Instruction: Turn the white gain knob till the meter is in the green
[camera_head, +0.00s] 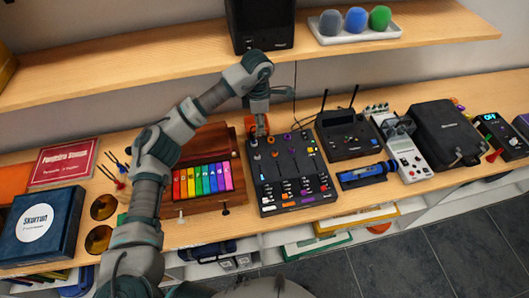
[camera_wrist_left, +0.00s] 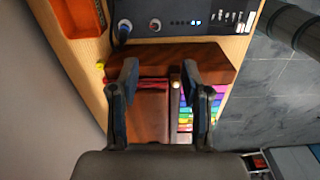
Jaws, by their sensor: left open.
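A dark mixer-like panel (camera_head: 290,172) with knobs, faders and coloured buttons lies on the wooden bench in the head view. I cannot tell which is the white gain knob, and no meter reading is legible. My left gripper (camera_head: 260,128) is open and empty by the panel's back left corner. In the wrist view its fingers (camera_wrist_left: 158,78) are apart over the wooden instrument.
A wooden instrument with rainbow bars (camera_head: 203,180) adjoins the panel's left side. A radio-like box with antennas (camera_head: 347,137) and a blue device (camera_head: 366,174) stand to the right. A shelf (camera_head: 160,58) with a black speaker (camera_head: 262,24) overhangs behind.

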